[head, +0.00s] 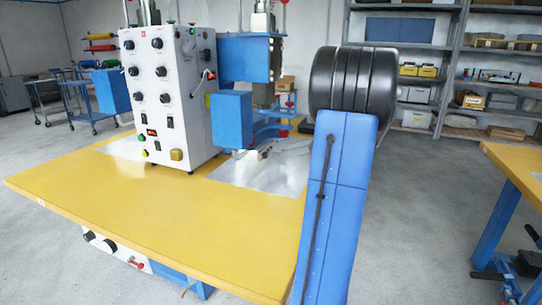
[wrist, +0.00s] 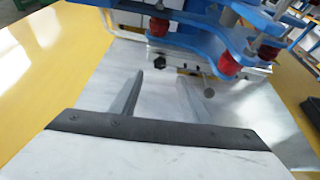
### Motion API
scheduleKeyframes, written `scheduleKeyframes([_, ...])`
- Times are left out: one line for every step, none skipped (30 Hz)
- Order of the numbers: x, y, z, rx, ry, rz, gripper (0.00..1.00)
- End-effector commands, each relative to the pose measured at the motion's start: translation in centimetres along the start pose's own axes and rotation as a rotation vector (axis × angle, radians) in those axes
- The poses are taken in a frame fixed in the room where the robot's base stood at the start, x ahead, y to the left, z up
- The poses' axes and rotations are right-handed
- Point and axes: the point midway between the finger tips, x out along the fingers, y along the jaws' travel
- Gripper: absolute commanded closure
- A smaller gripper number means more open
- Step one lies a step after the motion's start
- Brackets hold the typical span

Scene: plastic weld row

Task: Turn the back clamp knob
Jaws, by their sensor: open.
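My gripper (wrist: 160,79) is open in the wrist view, with two grey fingers apart and nothing between them. It is over the bright metal plate (wrist: 95,85), pointing toward a clamp bar (wrist: 185,55) beneath a blue bracket (wrist: 200,30). A small black knob (wrist: 159,66) is on the bar's front, just beyond the fingertips. Which of these is the back clamp knob I cannot tell. In the head view the clamp (head: 262,153) is small, and my gripper cannot be made out there.
The white control box (head: 165,95) and blue machine head (head: 245,58) rise from the yellow table (head: 150,210). The table's front is clear. Another yellow-topped table (head: 520,165) is at right; shelves (head: 450,100) are behind.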

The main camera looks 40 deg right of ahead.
Motion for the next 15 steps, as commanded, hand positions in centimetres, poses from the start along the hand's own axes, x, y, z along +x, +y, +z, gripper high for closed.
scheduleKeyframes([1.0, 0.1, 0.0, 0.000, 0.001, 0.002, 0.58])
scheduleKeyframes([1.5, 0.1, 0.0, 0.000, 0.000, 0.003, 0.58])
scheduleKeyframes([2.2, 0.1, 0.0, 0.000, 0.000, 0.004, 0.58])
scheduleKeyframes([2.8, 0.1, 0.0, 0.000, 0.001, 0.003, 0.58])
scheduleKeyframes([3.3, 0.1, 0.0, 0.000, 0.000, 0.003, 0.58])
scheduleKeyframes([4.0, 0.1, 0.0, 0.000, 0.000, 0.004, 0.58])
scheduleKeyframes([4.5, 0.1, 0.0, 0.000, 0.000, 0.003, 0.58])
scheduleKeyframes([5.0, 0.1, 0.0, -0.001, 0.001, 0.002, 0.58])
scheduleKeyframes([5.7, 0.1, 0.0, -0.001, 0.001, 0.003, 0.58])
scheduleKeyframes([6.1, 0.1, 0.0, -0.001, 0.000, 0.003, 0.58])
scheduleKeyframes([6.5, 0.1, 0.0, 0.000, 0.000, 0.002, 0.58])
scheduleKeyframes([7.0, 0.0, 0.0, -0.001, 0.000, 0.001, 0.58])
scheduleKeyframes([7.4, 0.0, 0.0, -0.001, 0.000, 0.002, 0.58])
scheduleKeyframes([7.7, 0.1, 0.0, -0.001, 0.000, 0.002, 0.58])
scheduleKeyframes([8.1, 0.1, 0.0, -0.001, 0.000, 0.002, 0.58])
